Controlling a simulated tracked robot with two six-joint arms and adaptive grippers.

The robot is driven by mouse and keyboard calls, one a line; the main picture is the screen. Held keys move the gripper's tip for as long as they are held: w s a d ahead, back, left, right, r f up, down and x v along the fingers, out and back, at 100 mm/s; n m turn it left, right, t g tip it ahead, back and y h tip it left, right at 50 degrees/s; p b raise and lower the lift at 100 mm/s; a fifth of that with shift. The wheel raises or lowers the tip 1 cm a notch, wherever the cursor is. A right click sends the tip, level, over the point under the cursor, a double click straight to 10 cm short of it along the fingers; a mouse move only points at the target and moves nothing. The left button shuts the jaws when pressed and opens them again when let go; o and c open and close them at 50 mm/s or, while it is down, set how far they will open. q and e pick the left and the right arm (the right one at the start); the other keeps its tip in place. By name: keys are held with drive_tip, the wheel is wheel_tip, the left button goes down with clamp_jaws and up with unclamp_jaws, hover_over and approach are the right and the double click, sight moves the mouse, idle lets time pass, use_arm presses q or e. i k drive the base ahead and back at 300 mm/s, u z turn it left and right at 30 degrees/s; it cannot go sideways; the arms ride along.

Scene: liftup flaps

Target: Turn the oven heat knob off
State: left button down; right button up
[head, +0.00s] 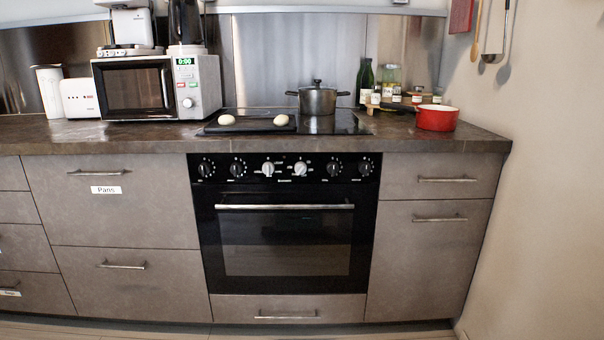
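The black oven (285,240) is built into the cabinets in the middle of the head view, with its door shut and a long silver handle (285,207). A row of several knobs runs along its black panel. Two middle knobs, one left of centre (268,169) and one right of centre (300,169), look pale silver. The outer knobs, such as the far left one (206,169) and the far right one (365,168), are black. The markings are too small to tell which is the heat knob or how it is set. Neither of my grippers is in view.
A dark pot (318,100) and a black tray (250,126) with two pale round items sit on the cooktop. A red pot (436,118) is at the counter's right end, a microwave (130,88) at the left. The floor before the oven looks clear.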

sight(300, 168)
drive_tip(key=z, duration=0.05)
drive_tip(key=i, duration=1)
drive_tip(key=u, duration=0.05)
